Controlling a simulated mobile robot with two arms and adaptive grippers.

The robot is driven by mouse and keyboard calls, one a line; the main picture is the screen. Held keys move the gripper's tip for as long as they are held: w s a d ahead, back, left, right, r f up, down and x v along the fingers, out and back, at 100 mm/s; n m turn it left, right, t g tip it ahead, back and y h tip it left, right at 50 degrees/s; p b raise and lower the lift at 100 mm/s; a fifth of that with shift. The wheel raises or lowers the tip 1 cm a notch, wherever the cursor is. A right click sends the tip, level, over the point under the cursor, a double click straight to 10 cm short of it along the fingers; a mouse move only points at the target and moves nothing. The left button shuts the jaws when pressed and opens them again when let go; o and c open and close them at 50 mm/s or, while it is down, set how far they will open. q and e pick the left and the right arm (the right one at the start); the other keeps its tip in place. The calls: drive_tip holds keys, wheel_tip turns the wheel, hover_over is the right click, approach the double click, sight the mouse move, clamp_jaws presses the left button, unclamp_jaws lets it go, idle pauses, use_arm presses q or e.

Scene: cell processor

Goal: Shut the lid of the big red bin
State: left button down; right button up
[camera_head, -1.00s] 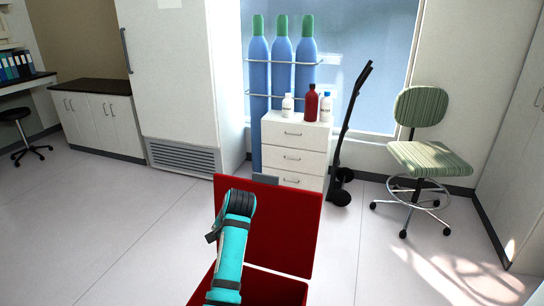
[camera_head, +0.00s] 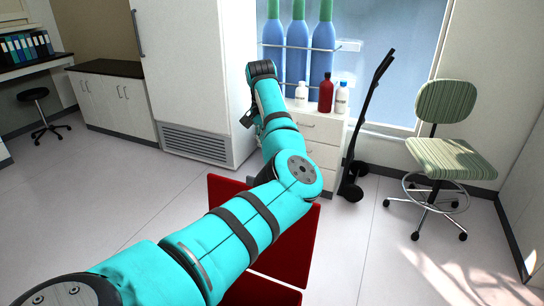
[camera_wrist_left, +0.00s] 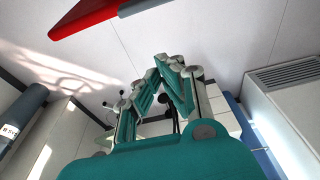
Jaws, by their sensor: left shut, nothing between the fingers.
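The big red bin (camera_head: 258,292) is at the bottom centre of the head view. Its red lid (camera_head: 296,245) stands raised at the far side, so the bin is open. My left arm crosses in front and hides much of the lid and bin. The arm reaches up past the lid, and its gripper is hidden behind the wrist in the head view. In the left wrist view my left gripper (camera_wrist_left: 163,66) shows with its fingers together and nothing held. A red panel, likely the lid (camera_wrist_left: 88,14), shows at the top left there, apart from the fingers. My right gripper is not in view.
A white drawer unit (camera_head: 322,128) with bottles stands behind the bin, beside blue gas cylinders (camera_head: 298,50). A black hand truck (camera_head: 366,130) and a green striped chair (camera_head: 443,150) are to the right. Open floor (camera_head: 100,200) lies to the left.

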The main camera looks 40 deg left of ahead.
use_arm(q)
wheel_tip(320, 180, down, 9)
drive_tip(key=w+p, duration=0.1)
drive_tip(key=w, duration=0.1)
drive_tip(key=shift+s+d+r+p, duration=0.15)
drive_tip(key=shift+s+p, duration=0.3)
drive_tip(key=shift+s, duration=0.65)
drive_tip(key=shift+s+d+p, duration=0.15)
drive_tip(key=shift+s+p, duration=0.25)
drive_tip(key=shift+s, duration=0.65)
